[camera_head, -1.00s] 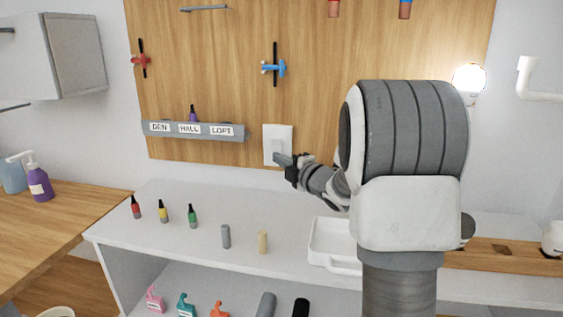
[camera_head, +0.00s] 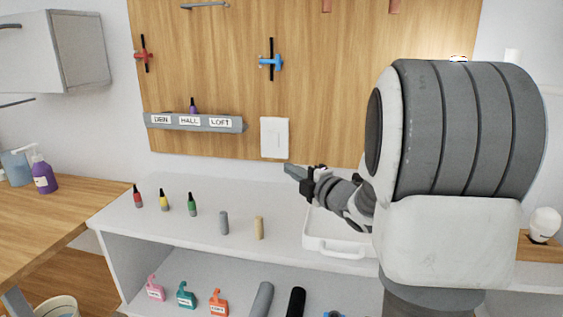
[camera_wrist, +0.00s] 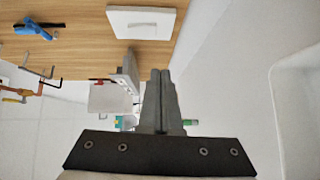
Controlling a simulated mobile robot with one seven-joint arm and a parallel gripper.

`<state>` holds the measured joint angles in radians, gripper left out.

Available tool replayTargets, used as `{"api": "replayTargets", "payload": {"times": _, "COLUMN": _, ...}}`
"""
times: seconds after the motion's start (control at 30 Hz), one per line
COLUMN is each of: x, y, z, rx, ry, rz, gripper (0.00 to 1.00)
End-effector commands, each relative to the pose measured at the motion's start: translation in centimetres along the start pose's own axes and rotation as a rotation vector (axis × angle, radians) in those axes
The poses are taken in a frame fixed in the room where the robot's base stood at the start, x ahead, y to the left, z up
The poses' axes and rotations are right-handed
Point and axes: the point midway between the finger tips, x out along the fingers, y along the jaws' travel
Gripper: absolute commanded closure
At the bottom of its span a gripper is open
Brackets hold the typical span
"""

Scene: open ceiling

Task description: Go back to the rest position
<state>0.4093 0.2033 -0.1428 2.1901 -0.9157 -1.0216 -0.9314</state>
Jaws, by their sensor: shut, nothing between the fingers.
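My gripper (camera_head: 292,171) is shut and empty in the head view. It is in front of the wooden wall board, just below and right of the white wall switch (camera_head: 274,138), and looks apart from it. In the wrist view its two fingers (camera_wrist: 160,76) lie together with nothing between them, and the switch plate (camera_wrist: 142,22) shows beyond the fingertips near the top. My arm fills the right side of the head view and hides part of the counter and board.
A white counter (camera_head: 180,233) below holds red, yellow and green small bottles, a grey and a tan cylinder, and a white tray (camera_head: 335,243) near my arm. A labelled rail (camera_head: 195,123) and a blue clamp (camera_head: 270,62) are on the board. A grey cabinet (camera_head: 60,50) hangs left.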

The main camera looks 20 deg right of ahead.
Motion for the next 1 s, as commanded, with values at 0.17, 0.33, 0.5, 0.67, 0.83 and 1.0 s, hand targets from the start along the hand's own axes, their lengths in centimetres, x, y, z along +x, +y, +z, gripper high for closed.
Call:
{"api": "replayTargets", "payload": {"times": 0.17, "x": -1.5, "y": -0.2, "z": 0.0, "rx": 0.000, "ry": -0.001, "rz": 0.000, "gripper": 1.00}}
{"api": "replayTargets", "payload": {"times": 0.33, "x": -1.7, "y": -0.2, "z": 0.0, "rx": 0.000, "ry": 0.000, "rz": 0.000, "gripper": 1.00}}
{"api": "replayTargets", "payload": {"times": 0.5, "x": -1.7, "y": -0.2, "z": 0.0, "rx": 0.000, "ry": 0.000, "rz": 0.000, "gripper": 1.00}}
{"api": "replayTargets", "payload": {"times": 0.67, "x": -1.7, "y": -0.2, "z": 0.0, "rx": 0.000, "ry": 0.000, "rz": 0.000, "gripper": 1.00}}
{"api": "replayTargets", "payload": {"times": 0.83, "x": -1.8, "y": 0.2, "z": 0.0, "rx": 0.023, "ry": -0.028, "rz": -0.009, "gripper": 1.00}}
{"api": "replayTargets", "payload": {"times": 1.0, "x": -2.5, "y": 1.6, "z": -0.4, "rx": 0.158, "ry": -0.162, "rz": -0.059, "gripper": 1.00}}
